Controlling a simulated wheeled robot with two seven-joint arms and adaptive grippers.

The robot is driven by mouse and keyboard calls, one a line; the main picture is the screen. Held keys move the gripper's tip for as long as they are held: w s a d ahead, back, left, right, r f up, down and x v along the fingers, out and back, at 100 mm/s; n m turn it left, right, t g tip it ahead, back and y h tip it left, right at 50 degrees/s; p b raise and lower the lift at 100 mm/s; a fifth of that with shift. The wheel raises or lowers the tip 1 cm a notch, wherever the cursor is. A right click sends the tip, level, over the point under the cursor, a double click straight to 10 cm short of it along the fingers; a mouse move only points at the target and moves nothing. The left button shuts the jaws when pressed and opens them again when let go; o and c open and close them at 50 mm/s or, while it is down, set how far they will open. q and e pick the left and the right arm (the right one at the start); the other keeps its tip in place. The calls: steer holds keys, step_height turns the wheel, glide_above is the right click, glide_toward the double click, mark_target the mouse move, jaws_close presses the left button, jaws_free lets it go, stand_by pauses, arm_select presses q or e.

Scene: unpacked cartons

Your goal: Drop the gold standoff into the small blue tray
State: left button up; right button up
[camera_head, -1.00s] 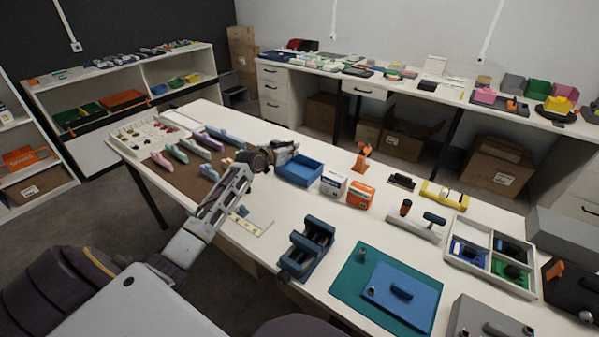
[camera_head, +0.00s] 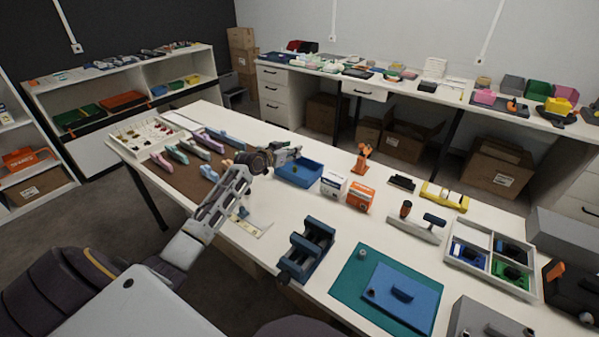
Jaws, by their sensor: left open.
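The small blue tray (camera_head: 300,174) stands on the white table, behind the white and orange boxes. My left gripper (camera_head: 297,150) is at the tray's back left edge, with its fingertips over or just beside the tray. It is open. I cannot see a gold standoff between its fingers, and I cannot make one out inside the tray, whose floor is partly hidden by the near wall and the gripper. My right gripper does not show.
A white box (camera_head: 333,184) and an orange box (camera_head: 359,196) stand just right of the tray. An orange clamp-like tool (camera_head: 363,158) is behind them. Several coloured pliers lie on a brown mat (camera_head: 190,178) to the left. A dark blue vise (camera_head: 306,248) stands in front.

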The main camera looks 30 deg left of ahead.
arm_select(q)
steer(key=v, duration=1.1)
steer(key=shift+s+r, duration=0.15)
steer(key=shift+s, duration=0.2)
stand_by(0.3)
steer(key=shift+s+a, duration=0.1)
stand_by(0.9)
